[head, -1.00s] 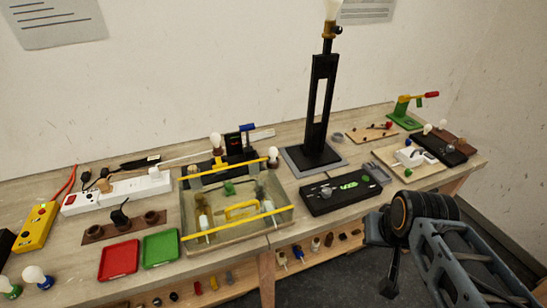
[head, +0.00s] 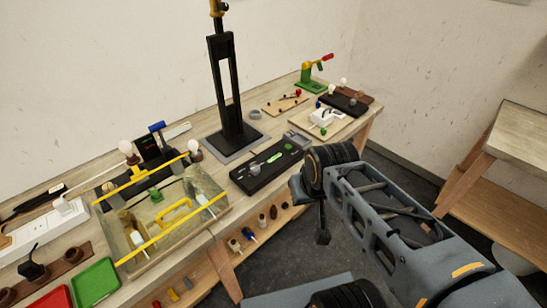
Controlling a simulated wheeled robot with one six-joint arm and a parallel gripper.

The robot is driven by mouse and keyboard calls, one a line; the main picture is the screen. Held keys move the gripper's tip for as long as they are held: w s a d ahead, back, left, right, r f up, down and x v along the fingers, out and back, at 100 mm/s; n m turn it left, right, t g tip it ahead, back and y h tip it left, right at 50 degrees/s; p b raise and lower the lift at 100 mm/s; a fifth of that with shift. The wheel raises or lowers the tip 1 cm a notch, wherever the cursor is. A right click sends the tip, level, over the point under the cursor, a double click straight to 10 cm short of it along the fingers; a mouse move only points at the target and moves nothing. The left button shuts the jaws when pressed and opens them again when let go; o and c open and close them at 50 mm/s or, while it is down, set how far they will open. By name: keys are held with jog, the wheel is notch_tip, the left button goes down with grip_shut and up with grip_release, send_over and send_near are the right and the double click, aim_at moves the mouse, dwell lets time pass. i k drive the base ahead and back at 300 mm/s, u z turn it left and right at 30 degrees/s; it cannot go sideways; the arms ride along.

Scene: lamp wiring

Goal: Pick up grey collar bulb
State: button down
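No bulb shows a collar that I can surely tell is grey; they are too small in view. One white bulb (head: 125,147) stands at the left rear of the yellow-barred crate, and another white bulb (head: 194,146) at its right rear. Two pale bulbs (head: 343,82) stand by the black block at the far right of the bench. Small pale and dark pieces (head: 249,234) stand on the lower shelf, possibly bulbs. My gripper (head: 322,237) hangs off the bench's front edge, in front of the floor, apart from all of these. Its fingers are seen too dimly to tell open or shut.
The yellow-barred crate (head: 205,215) fills the bench's left part. A black tray (head: 240,180) lies right of it, before the tall black lamp stand (head: 212,90). A green clamp with red handle (head: 312,78) stands at the back. A second wooden table (head: 530,130) is at right.

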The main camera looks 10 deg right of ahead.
aim_at(193, 145)
jog(key=z, duration=0.05)
jog(key=k, duration=0.45)
jog(key=u, duration=1.15)
jog(key=i, duration=1)
jog(key=u, duration=0.15)
